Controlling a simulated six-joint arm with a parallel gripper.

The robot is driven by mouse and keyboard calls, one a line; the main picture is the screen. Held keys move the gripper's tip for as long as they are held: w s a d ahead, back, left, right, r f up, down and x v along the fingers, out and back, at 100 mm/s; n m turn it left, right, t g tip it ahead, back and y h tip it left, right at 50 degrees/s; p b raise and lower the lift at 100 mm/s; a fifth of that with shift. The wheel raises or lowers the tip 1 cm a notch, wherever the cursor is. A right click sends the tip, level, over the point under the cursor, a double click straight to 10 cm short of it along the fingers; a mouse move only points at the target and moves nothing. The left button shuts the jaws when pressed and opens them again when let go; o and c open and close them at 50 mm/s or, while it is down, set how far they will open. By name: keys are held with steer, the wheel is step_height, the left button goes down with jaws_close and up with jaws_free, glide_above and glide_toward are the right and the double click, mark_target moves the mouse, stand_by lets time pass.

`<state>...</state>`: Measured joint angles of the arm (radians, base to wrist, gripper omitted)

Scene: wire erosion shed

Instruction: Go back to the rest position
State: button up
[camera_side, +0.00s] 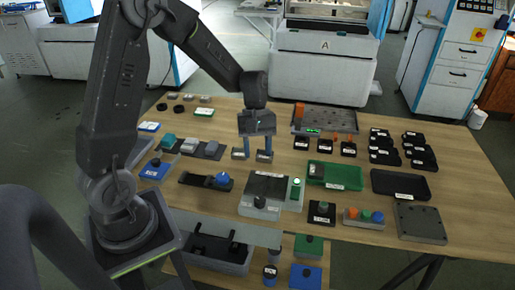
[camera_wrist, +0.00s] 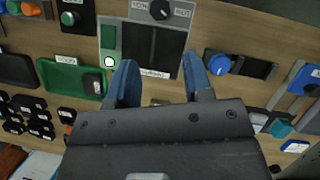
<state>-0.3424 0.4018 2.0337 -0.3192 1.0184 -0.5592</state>
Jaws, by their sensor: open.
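My gripper (camera_side: 256,153) hangs over the middle of the wooden bench (camera_side: 225,115), its two blue fingers pointing down and apart. Nothing is between the fingers. In the wrist view the open fingers (camera_wrist: 158,65) show in front of a grey unit with a dark panel (camera_wrist: 152,48), which lies beneath them. In the side view this grey unit (camera_side: 265,186) sits on the bench, nearer the camera than the fingers. The fingertips look close to two small labelled blocks in the side view; I cannot tell the exact gap.
A green tray (camera_side: 350,178) holding a dark block and a black tray (camera_side: 416,185) lie to the right. Several black blocks (camera_side: 384,157) stand behind them. A black slider with a blue knob (camera_side: 207,181) lies left. A grey tray (camera_side: 346,127) is at the back.

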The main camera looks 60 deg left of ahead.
steer(key=s+d+r+m+t+y, duration=0.2)
steer(key=s+d+r+m+t, duration=0.1)
steer(key=s+r+m, duration=0.3)
steer(key=s+d+r+m+t+y, duration=0.2)
steer(key=s+d+r+m+t, duration=0.2)
steer(key=s+r, duration=0.5)
steer(key=r+m, duration=0.1)
steer(key=m, duration=0.1)
steer(key=shift+s+d+r+m+t, duration=0.15)
steer(key=shift+d+m+t, duration=0.15)
steer(key=shift+d+m, duration=0.1)
